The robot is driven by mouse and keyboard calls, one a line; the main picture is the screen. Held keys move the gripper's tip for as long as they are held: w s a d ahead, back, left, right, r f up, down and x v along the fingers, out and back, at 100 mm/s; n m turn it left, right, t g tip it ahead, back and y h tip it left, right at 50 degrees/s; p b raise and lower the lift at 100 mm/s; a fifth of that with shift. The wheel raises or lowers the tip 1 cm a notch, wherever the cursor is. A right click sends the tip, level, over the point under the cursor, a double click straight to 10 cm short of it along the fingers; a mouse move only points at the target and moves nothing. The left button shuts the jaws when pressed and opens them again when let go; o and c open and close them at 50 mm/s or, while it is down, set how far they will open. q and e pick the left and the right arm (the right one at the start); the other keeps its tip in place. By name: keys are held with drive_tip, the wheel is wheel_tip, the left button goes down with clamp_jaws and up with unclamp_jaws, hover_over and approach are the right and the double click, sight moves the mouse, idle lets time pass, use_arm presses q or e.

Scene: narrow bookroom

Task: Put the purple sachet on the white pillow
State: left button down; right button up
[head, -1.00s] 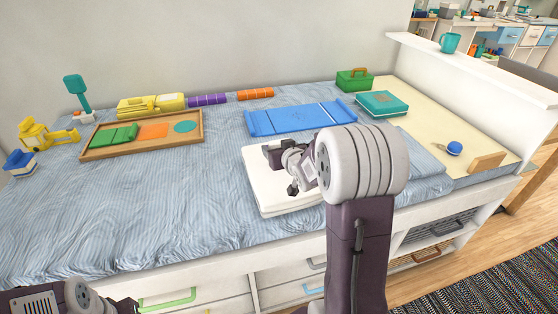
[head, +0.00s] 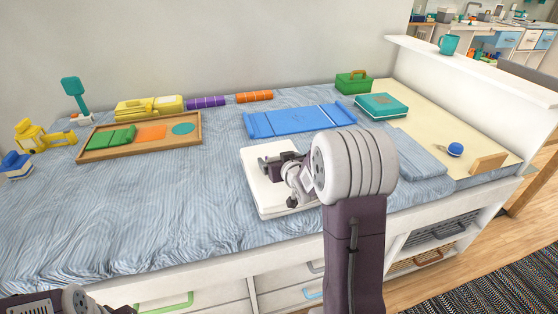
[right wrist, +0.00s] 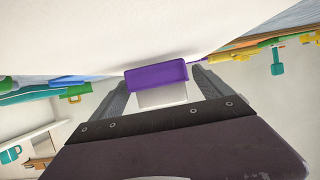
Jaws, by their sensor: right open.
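The white pillow (head: 256,195) lies flat on the striped blue bed, near the front edge. My right gripper (head: 279,181) is low over the pillow. In the right wrist view, the purple sachet (right wrist: 155,75) sits between the spread fingers of the open right gripper (right wrist: 160,82), against the white pillow surface (right wrist: 90,35). Whether both fingers are clear of it is hard to tell. The head view does not show the sachet; my gripper and arm hide that spot. My left gripper (head: 123,308) barely shows at the bottom left, and its jaws are unclear.
A blue folded board (head: 300,120) lies behind the pillow, and a folded blue cloth (head: 418,158) lies to its right. A wooden tray (head: 190,141) with coloured pieces is at the left. Purple (head: 206,102) and orange rolls (head: 254,97) lie along the wall. The bed's left front is clear.

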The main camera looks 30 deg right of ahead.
drive_tip(key=shift+r+p, duration=0.3)
drive_tip(key=shift+r, duration=0.1)
drive_tip(key=v, duration=0.9)
drive_tip(key=shift+s+f, duration=0.15)
drive_tip(key=shift+s, duration=0.05)
drive_tip(key=shift+s+a+b, duration=0.25)
drive_tip(key=shift+s+b, duration=0.4)
drive_tip(key=shift+b, duration=0.45)
drive_tip(key=shift+s+r+b, duration=0.3)
drive_tip(key=shift+s+r, duration=0.15)
drive_tip(key=shift+s, duration=0.1)
